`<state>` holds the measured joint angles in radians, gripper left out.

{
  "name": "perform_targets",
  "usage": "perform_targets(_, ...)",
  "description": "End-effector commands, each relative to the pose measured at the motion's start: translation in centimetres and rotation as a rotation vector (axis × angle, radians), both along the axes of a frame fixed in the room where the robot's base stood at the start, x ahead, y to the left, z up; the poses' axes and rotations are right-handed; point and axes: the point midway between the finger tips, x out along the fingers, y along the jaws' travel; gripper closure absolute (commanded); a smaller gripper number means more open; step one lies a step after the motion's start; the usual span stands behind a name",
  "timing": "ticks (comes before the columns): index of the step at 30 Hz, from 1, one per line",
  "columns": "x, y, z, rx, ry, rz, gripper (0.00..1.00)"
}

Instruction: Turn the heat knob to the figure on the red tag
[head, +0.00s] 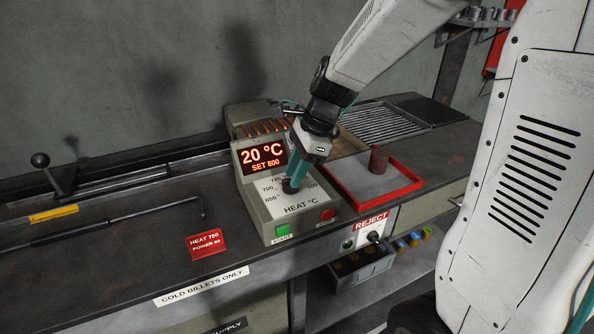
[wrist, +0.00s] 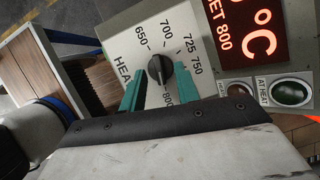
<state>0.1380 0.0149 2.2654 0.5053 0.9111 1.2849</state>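The heat knob (wrist: 160,69) is black and sits on the pale dial face of the heater control box (head: 254,199). Its bar lies along the line toward 800, and the display (head: 265,158) reads 20 °C, SET 800. The red tag (head: 207,244) lies on the bench left of the box and reads HEAT 750, with a smaller POWER line below. My gripper (head: 295,177) points down at the dial. In the wrist view its teal fingers stand apart on either side of the knob, with gaps showing. In the head view the gripper mostly hides the knob.
A green START button (head: 282,231) and a red STOP button (head: 327,215) are on the box front. A red tray (head: 404,188) with a dark red cylinder (head: 378,159) stands right of the box. A long dark rod (head: 115,224) lies to the left.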

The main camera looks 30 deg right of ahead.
Motion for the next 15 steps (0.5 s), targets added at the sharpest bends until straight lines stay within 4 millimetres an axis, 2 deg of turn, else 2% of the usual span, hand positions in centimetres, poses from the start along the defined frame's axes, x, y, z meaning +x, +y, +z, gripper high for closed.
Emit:
perform_targets(9,0.01,0.23,-0.42,0.0,0.0,0.001,0.68)
perform_targets(10,0.01,0.23,-0.42,0.0,0.0,0.001,0.74)
perform_targets(13,0.01,0.23,-0.42,0.0,0.0,0.001,1.0)
perform_targets(15,0.01,0.22,-0.41,0.0,0.0,0.001,1.0)
